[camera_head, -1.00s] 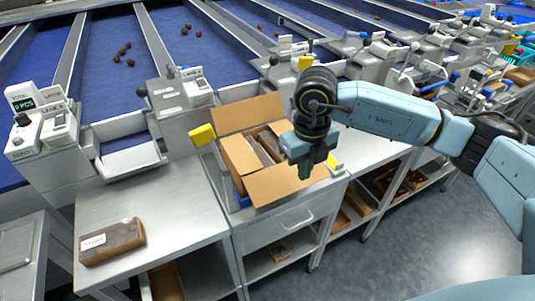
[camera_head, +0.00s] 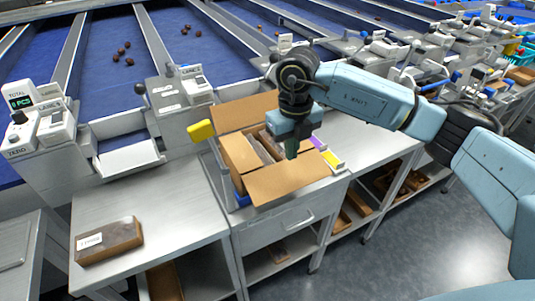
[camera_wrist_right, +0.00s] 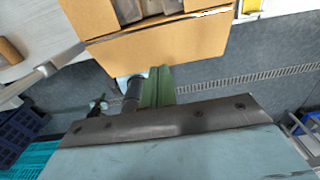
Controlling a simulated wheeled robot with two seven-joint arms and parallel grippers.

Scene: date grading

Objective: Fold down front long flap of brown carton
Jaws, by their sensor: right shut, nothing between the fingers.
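The brown carton (camera_head: 237,156) stands open on the metal bench, with packs (camera_head: 268,146) inside. Its back flap (camera_head: 246,111) stands up. Its front long flap (camera_head: 288,181) is folded outward, sloping toward the near side; the same flap (camera_wrist_right: 165,45) spans the upper middle of the right wrist view. My right gripper (camera_head: 291,155) is shut and empty, pointing down over the carton's front side near this flap. In the right wrist view its green fingers (camera_wrist_right: 158,87) overlap the flap's outer edge; I cannot tell whether they touch it. My left gripper is not in view.
A labelled brown pack (camera_head: 109,241) lies on the left bench (camera_head: 165,215). A small tray with purple and yellow items (camera_head: 328,154) is right of the carton. A yellow block (camera_head: 201,131) is at its left. Weighing stations stand behind. Open floor lies at right.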

